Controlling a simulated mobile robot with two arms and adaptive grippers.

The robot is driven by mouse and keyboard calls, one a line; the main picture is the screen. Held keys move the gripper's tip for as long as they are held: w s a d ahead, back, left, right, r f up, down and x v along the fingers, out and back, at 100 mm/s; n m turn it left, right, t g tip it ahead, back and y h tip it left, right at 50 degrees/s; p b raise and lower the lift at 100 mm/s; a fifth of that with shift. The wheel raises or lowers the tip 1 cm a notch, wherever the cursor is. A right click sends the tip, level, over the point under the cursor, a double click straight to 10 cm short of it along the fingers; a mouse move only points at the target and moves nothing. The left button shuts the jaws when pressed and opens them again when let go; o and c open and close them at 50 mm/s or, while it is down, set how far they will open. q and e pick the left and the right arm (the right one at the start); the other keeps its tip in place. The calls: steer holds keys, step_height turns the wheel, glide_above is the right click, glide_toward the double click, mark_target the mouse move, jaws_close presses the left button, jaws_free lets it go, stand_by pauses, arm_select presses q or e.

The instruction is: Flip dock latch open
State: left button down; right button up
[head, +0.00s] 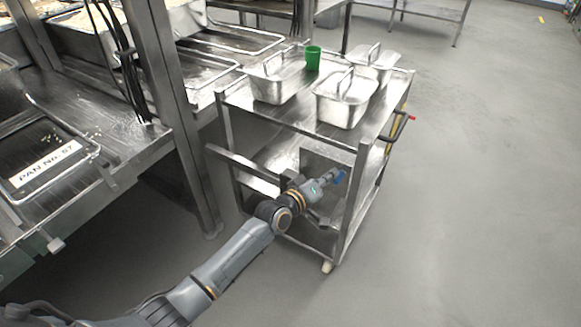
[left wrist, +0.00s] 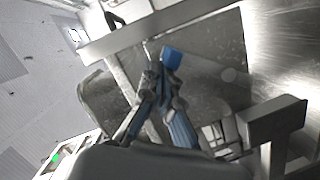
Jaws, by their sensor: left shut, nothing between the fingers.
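My left gripper (head: 338,177) is shut and empty, at the near side of the steel cart (head: 345,143), below its top shelf. In the left wrist view its fingers (left wrist: 160,62) are close together, with a blue tip in front of a grey panel (left wrist: 215,75). A steel dock bar (head: 240,168) reaches from near the bench leg to the cart, behind my wrist. A bar end with a block (left wrist: 272,120) shows at the right of the left wrist view. I cannot tell which part is the latch or whether the fingers touch it. My right gripper is out of view.
Lidded steel pans (head: 346,97) and a green cup (head: 312,58) stand on the cart top. A red-ended handle (head: 411,117) is at the cart's right side. The bench (head: 100,135) with a labelled pan is at left. The floor at right is clear.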

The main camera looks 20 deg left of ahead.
arm_select(q)
steer(key=shift+s+d+f, duration=0.1)
steer(key=shift+f, duration=0.05)
steer(key=shift+s, duration=0.2)
steer(key=v, duration=1.1)
steer(key=shift+s+a+r, duration=0.15)
steer(key=shift+a+r, duration=0.1)
steer(key=shift+a, duration=0.05)
